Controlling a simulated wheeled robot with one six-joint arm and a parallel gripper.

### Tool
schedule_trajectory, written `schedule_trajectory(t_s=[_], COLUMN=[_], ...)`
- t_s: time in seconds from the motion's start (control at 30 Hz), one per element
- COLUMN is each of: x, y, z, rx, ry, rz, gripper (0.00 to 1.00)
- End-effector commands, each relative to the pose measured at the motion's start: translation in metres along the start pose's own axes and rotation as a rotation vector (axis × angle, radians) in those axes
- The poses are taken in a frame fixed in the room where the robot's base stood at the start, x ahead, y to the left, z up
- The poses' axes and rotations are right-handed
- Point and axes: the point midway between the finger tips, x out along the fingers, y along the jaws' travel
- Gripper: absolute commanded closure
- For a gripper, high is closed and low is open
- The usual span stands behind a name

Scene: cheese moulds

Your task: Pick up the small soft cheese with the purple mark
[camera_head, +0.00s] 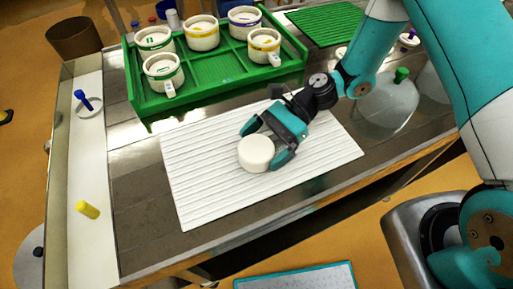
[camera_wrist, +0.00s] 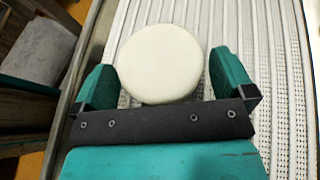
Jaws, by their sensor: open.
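A round white cheese (camera_head: 256,153) lies flat on the white ribbed mat. It also shows in the wrist view (camera_wrist: 161,62), with a plain top and no purple mark visible. My gripper (camera_head: 263,147) is open, with its teal fingers on either side of this cheese. In the wrist view the gripper (camera_wrist: 161,68) has a small gap to the cheese at each finger. A mould with a purple band (camera_head: 244,21) stands at the back right of the green tray, well away from my gripper.
The green tray (camera_head: 211,102) holds several white moulds with green, yellow and purple bands. The ribbed mat (camera_head: 197,185) is otherwise clear. Blue (camera_head: 82,97) and yellow (camera_head: 87,209) items lie at the left edge.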

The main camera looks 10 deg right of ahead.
Motion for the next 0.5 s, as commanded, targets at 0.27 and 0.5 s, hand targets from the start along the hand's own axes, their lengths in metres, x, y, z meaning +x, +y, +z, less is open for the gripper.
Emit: schedule_trajectory(t_s=[0.27,0.5], x=[0.0125,0.0121], y=[0.0001,0.0000], z=[-0.0003,-0.0003], rx=[-0.001,-0.001], ry=[0.001,0.001], rz=[0.000,-0.001], gripper=[0.00,0.32])
